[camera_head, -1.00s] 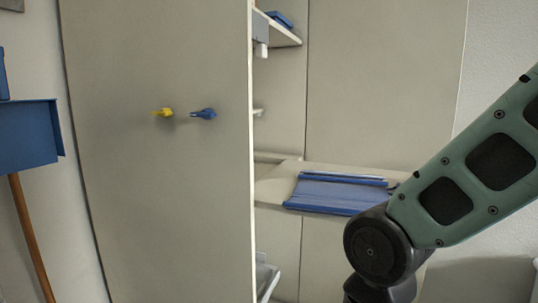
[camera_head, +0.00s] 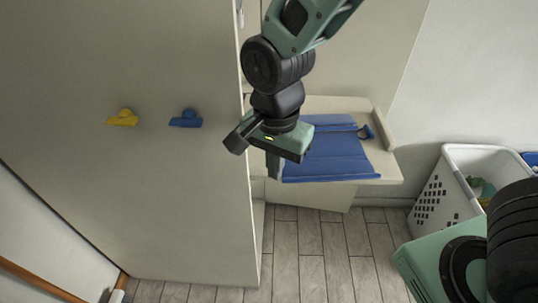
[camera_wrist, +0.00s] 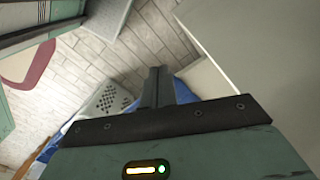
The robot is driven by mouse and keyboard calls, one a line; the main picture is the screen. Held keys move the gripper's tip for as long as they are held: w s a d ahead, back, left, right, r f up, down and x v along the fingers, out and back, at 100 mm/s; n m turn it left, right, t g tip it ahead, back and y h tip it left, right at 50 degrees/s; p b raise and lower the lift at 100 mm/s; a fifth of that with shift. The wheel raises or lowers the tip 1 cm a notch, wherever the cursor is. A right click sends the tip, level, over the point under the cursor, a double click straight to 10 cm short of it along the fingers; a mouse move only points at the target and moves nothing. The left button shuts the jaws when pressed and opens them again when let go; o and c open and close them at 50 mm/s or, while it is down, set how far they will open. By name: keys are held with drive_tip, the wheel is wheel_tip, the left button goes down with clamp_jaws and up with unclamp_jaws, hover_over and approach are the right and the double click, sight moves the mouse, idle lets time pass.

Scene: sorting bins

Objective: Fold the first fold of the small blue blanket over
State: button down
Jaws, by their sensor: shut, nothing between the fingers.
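The blue blanket (camera_head: 340,158) lies flat on a pale fold-down shelf (camera_head: 388,166) at the right of the tall cabinet in the head view. Raised blue edges or folds run along it. My gripper (camera_head: 274,174) points down at the blanket's left edge and hides part of it. I cannot tell whether it touches the cloth. In the wrist view the two fingers of my gripper (camera_wrist: 158,72) are together with nothing between them. Some blue blanket (camera_wrist: 184,90) shows just behind them.
A white laundry basket (camera_head: 440,190) with cloth inside stands on the floor at the right. The pale cabinet panel (camera_head: 180,200) stands close at the left of my gripper, with a yellow hook (camera_head: 122,118) and a blue hook (camera_head: 186,119). The tiled floor (camera_head: 320,255) in front is clear.

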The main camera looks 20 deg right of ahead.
sight(286, 179)
drive_tip(key=shift+w+d+f+p, duration=0.1)
drive_tip(key=shift+w+d+f, duration=0.4)
drive_tip(key=shift+f, duration=1.15)
drive_tip(key=shift+w+d+f+p, duration=0.1)
drive_tip(key=shift+w+d+f, duration=0.4)
drive_tip(key=shift+f, duration=1.1)
drive_tip(key=shift+w+d+f+p, duration=0.1)
drive_tip(key=shift+w+d+f, duration=0.35)
drive_tip(key=shift+f, duration=1.2)
drive_tip(key=shift+w, duration=0.1)
drive_tip(key=shift+w+d, duration=0.75)
drive_tip(key=shift+w, duration=0.05)
drive_tip(key=shift+s+a, duration=0.1)
